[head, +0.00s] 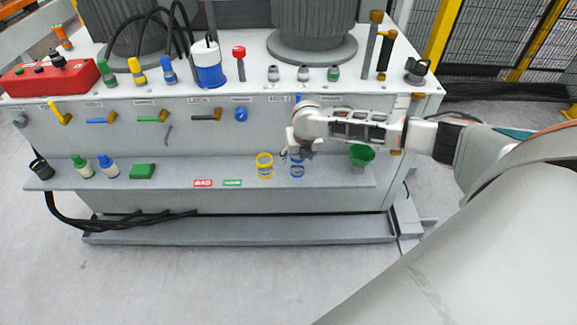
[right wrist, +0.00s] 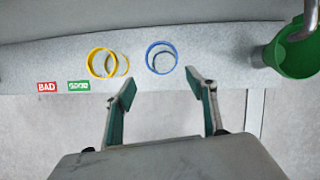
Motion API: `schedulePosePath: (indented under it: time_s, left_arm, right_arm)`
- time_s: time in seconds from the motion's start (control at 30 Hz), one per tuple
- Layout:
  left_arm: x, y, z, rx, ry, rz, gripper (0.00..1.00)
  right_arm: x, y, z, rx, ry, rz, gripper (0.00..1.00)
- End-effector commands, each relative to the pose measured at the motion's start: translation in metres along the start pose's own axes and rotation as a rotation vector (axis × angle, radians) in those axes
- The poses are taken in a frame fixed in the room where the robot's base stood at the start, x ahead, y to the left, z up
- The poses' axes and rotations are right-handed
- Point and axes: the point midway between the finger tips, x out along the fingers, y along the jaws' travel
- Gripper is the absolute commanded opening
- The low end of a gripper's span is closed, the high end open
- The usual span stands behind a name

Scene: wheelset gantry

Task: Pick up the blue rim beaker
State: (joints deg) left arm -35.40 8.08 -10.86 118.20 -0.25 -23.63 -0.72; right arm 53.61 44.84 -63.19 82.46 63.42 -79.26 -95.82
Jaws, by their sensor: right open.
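The blue rim beaker (head: 297,170) stands upright on the shelf, clear-walled with a blue ring at its top. In the right wrist view the blue rim beaker (right wrist: 162,44) lies just beyond the fingertips, centred between them. My right gripper (head: 300,153) is above the beaker and partly hides its rim in the head view. The same gripper (right wrist: 160,85) is open, with nothing between its two fingers. I cannot tell whether it touches the beaker. My left gripper is not in view.
A yellow rim beaker (head: 265,172) stands close to the left. A green funnel (head: 361,155) is to the right. The shelf (head: 330,176) also holds red BAD and green labels, a green block (head: 142,171) and bottles. The machine's front wall with valve handles rises behind.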

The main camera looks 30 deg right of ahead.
Motion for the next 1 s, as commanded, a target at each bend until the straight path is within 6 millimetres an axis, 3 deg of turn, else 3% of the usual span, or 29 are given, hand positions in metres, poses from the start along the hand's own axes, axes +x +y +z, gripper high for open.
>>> schedulePosePath:
  time_s: [0.37,0.5,0.63,0.8,0.97,1.0]
  left_arm:
    - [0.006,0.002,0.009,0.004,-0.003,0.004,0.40]
    - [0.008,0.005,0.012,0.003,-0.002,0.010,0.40]
    - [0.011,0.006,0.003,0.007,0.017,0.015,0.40]
    - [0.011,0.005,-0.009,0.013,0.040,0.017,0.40]
    - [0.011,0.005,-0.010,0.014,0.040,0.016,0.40]
    - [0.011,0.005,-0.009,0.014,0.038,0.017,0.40]
  right_arm:
    - [0.037,-0.005,0.002,-0.006,0.005,-0.007,0.57]
    - [0.059,-0.009,0.005,-0.006,0.008,-0.009,0.57]
    - [0.074,-0.009,0.007,-0.007,0.007,-0.007,0.57]
    - [0.079,-0.009,0.010,-0.008,0.001,-0.005,0.57]
    - [0.077,-0.009,0.012,-0.007,-0.001,-0.004,0.57]
    - [0.077,-0.009,0.012,-0.007,-0.001,-0.004,0.51]
